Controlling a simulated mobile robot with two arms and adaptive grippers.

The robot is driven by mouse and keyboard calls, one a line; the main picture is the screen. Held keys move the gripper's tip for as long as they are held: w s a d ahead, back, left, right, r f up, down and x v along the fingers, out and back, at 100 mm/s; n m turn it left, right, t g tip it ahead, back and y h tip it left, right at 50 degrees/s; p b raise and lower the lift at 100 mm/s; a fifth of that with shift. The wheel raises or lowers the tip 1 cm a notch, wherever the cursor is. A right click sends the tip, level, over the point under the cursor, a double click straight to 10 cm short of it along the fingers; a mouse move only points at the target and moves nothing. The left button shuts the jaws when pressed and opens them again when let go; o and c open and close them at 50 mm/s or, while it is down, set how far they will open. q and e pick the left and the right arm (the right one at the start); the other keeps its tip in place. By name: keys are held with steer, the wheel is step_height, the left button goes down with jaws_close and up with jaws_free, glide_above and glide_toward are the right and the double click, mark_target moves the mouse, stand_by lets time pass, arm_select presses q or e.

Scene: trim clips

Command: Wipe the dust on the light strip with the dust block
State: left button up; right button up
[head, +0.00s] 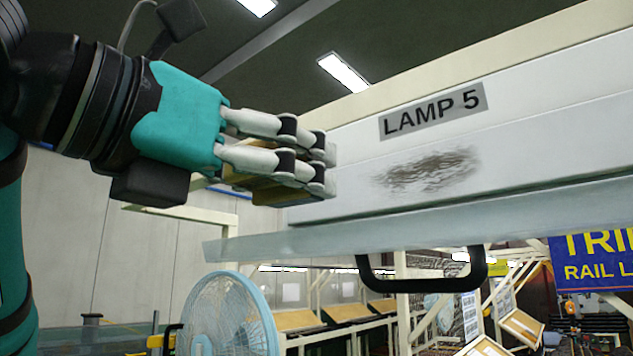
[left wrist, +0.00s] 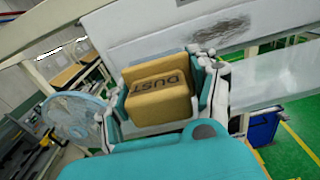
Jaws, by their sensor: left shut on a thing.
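The light strip (head: 350,190) is a long white panel with a "LAMP 5" label (head: 432,110). A dark dust smudge (head: 428,169) lies on its face below the label, and the smudge also shows in the left wrist view (left wrist: 221,28). My left gripper (head: 318,165) is at the left end of the strip, left of the smudge. It is shut on the tan dust block (left wrist: 158,90), which is marked "DUST". In the head view the fingers hide much of the block. I cannot tell whether the block touches the strip. My right gripper is not in view.
A translucent ledge (head: 440,212) runs along the strip's lower edge. A black handle (head: 422,284) hangs below it. A blue fan (head: 226,318) stands lower left, and a blue sign (head: 596,262) is at the right. The space in front of the strip is clear.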

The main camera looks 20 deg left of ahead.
mark_target(340, 191)
arm_select(q)
steer(key=shift+w, duration=0.2)
steer(key=shift+s+r, duration=0.2)
steer(key=shift+r, duration=0.05)
steer(key=shift+x, duration=2.05)
steer(key=shift+w, duration=0.25)
steer(key=shift+s, duration=0.3)
steer(key=shift+w, duration=0.15)
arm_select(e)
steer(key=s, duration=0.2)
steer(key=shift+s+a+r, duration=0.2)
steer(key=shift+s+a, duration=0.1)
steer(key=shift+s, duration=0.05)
arm_select(q)
steer(key=shift+w+d, duration=0.15)
steer(key=shift+w, duration=0.2)
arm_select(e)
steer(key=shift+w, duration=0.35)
arm_select(q)
steer(key=shift+w+d, duration=0.2)
steer(key=shift+w, duration=0.35)
